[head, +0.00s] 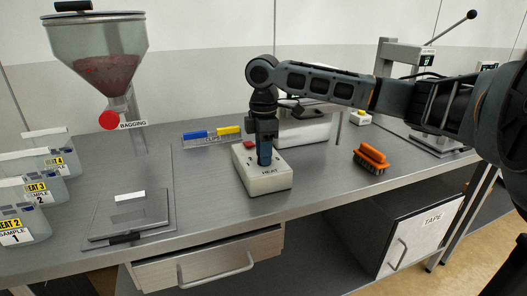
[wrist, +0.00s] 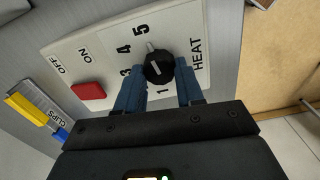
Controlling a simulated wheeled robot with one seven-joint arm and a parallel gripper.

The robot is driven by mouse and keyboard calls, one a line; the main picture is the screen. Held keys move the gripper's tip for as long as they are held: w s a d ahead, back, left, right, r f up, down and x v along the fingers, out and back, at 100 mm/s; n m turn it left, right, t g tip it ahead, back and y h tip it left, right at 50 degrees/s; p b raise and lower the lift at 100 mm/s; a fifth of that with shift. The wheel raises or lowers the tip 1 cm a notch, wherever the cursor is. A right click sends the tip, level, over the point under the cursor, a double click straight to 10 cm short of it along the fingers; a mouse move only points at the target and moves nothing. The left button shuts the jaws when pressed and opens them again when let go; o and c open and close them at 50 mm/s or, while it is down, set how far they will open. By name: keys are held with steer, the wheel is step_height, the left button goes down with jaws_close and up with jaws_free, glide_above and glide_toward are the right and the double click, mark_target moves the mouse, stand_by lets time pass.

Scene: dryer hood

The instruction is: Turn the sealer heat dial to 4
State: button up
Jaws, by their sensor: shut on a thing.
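The sealer's white control box (head: 265,181) stands on the bench in the head view, marked HEAT at its front. The wrist view shows its black heat dial (wrist: 159,66), ringed by printed numbers, with 1, 3, 4 and 5 readable. The dial's pale pointer line points toward the 5, well past the 3. My gripper (wrist: 159,80) comes down onto the box, its blue fingers on either side of the dial and shut on it. The gripper (head: 264,152) hides the dial in the head view. A red button (wrist: 88,90) lies near the ON and OFF labels.
A clips tray (head: 211,136) with blue and yellow clips lies behind the box. An orange brush (head: 371,157) lies to the right.

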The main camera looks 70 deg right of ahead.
steer(key=shift+c, duration=0.5)
steer(key=shift+n, duration=0.4)
steer(key=n, duration=0.2)
steer(key=shift+n+p, duration=0.3)
steer(key=shift+n, duration=2.2)
steer(key=o, duration=1)
steer(key=shift+o, duration=0.2)
